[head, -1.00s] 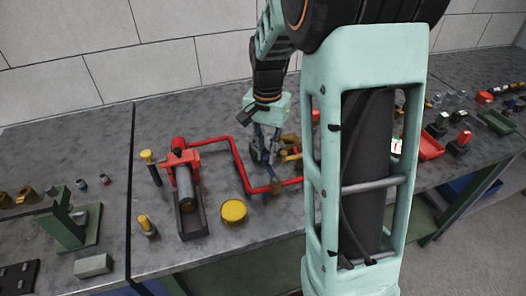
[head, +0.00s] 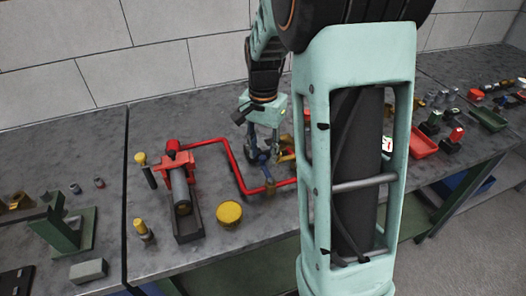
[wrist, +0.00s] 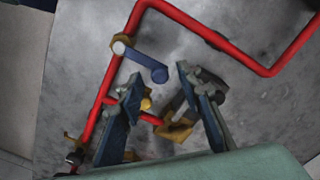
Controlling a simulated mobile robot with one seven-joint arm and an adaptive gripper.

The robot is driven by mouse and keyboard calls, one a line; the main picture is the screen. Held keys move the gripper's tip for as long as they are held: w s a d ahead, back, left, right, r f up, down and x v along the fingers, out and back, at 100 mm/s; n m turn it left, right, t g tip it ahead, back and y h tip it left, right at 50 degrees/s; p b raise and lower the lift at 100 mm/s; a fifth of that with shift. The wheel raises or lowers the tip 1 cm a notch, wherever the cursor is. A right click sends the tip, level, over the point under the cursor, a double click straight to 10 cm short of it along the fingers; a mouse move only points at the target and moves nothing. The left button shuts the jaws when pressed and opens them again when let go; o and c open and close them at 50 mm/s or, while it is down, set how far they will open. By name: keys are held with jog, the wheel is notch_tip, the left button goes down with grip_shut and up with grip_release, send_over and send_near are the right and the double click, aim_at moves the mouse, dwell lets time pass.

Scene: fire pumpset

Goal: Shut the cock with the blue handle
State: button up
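The cock's blue handle (wrist: 146,62) shows in the wrist view. It runs from a pale pivot on a brass body (wrist: 121,44) on the red pipe, out to the right and down, at an angle across the pipe. My gripper (wrist: 158,78) is open. Its two blue-grey fingers stand apart, with the handle's free end near the gap between their tips; I see no clear contact. In the head view my gripper (head: 263,150) points down over the pipework, and the handle (head: 266,170) shows only small, partly hidden by the fingers.
Brass fittings (wrist: 178,130) lie under my right finger. A red pump (head: 180,180), a yellow disc (head: 229,213) and yellow-topped posts (head: 141,160) stand to the left. A red tray (head: 424,143) lies to the right.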

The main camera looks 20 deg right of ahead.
aim_at(263, 157)
notch_tip(263, 157, up, 12)
dwell(0.6)
jog(key=shift+s+a, duration=0.1)
dwell(0.4)
